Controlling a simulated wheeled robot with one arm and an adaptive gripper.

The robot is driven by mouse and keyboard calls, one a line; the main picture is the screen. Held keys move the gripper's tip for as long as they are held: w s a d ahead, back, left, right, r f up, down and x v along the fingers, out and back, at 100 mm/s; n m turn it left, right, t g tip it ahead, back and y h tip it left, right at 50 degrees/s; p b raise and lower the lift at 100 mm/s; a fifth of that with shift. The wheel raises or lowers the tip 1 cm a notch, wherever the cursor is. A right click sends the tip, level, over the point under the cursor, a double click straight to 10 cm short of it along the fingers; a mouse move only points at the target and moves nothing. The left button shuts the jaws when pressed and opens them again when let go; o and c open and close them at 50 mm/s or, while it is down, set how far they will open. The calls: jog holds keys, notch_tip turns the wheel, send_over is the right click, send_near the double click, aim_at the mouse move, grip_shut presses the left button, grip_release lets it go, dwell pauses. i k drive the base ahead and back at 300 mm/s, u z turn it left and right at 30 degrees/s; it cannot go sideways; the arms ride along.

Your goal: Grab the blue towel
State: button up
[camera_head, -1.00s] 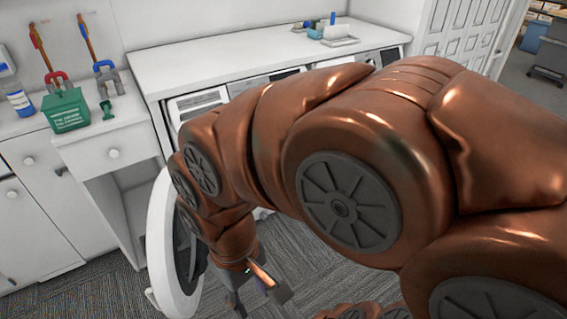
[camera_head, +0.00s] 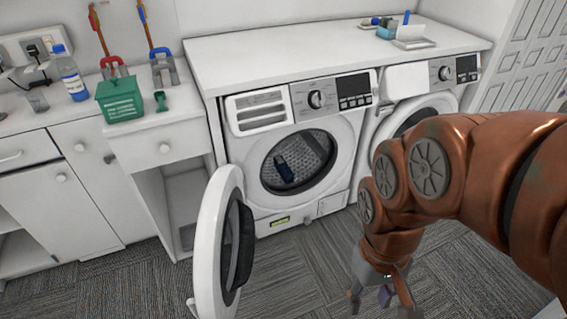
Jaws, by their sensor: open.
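A dark blue cloth (camera_head: 284,168), which looks like the towel, lies inside the drum of the left washing machine (camera_head: 262,216). That machine's round door (camera_head: 210,240) is swung wide open to the left, so the drum opening is clear to see. My gripper (camera_head: 382,300) hangs low over the carpet, in front of the machines and to the right of the open drum. Its fingers are spread and point down. It is apart from the cloth, and I see nothing held in it.
A second washing machine (camera_head: 412,112) stands to the right under the same white counter (camera_head: 330,48). On the left cabinets are a green basket (camera_head: 121,98) and a bottle (camera_head: 71,78). Carpet (camera_head: 300,270) is free between the open door and my gripper.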

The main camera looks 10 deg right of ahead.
aim_at(285, 172)
jog(key=i, duration=0.8)
jog(key=u, duration=4.4)
jog(key=k, duration=2.6)
jog(key=z, duration=0.6)
